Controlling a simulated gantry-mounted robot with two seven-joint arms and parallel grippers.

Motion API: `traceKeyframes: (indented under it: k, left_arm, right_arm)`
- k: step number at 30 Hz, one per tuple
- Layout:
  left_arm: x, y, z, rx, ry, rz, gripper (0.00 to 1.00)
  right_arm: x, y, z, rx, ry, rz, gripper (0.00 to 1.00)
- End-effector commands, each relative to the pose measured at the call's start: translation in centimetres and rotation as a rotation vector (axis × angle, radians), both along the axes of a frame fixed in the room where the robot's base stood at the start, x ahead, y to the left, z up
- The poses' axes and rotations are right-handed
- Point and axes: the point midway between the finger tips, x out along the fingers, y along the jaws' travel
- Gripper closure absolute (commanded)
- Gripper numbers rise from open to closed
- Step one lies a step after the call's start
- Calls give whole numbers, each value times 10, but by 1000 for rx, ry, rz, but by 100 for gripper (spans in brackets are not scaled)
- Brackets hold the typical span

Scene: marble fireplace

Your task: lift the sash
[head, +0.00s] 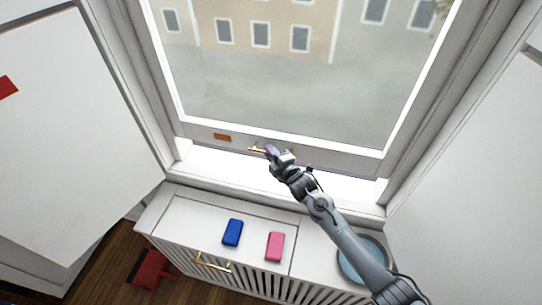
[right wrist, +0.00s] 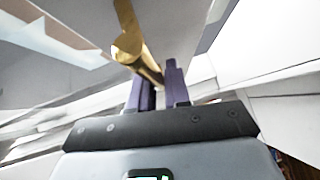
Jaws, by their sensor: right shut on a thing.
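The sash (head: 345,163) is a pale window frame with a large pane above its bottom rail. A brass handle (head: 256,149) sits on that rail, left of its middle. My right gripper (head: 268,151) reaches the rail from below and is shut on the handle. In the right wrist view the brass handle (right wrist: 128,44) runs down between the purple fingers (right wrist: 160,88). A bright white band shows below the rail, like an open gap above the sill. The arm hides part of the rail and sill. My left gripper is not in view.
Below the window a white cabinet (head: 185,220) carries a blue block (head: 233,232), a pink block (head: 275,246) and a round blue dish (head: 349,268) partly behind my right arm. An orange label (head: 222,137) is on the rail. White panels flank the window.

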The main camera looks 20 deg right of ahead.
Motion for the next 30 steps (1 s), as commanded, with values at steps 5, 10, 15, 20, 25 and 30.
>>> traceKeyframes:
  k: [5,10,15,20,25,30]
  left_arm:
    - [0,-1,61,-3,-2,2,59]
    - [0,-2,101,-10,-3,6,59]
    - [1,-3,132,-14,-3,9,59]
    - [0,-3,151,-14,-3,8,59]
    - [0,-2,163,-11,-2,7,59]
    - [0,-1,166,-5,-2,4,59]
  right_arm:
    - [1,0,82,-2,-14,3,100]
    - [1,1,139,0,-14,4,100]
    - [1,1,187,0,-13,4,100]
    - [1,1,220,1,-13,3,100]
    - [1,1,240,1,-10,3,100]
    - [1,1,247,2,-9,3,100]
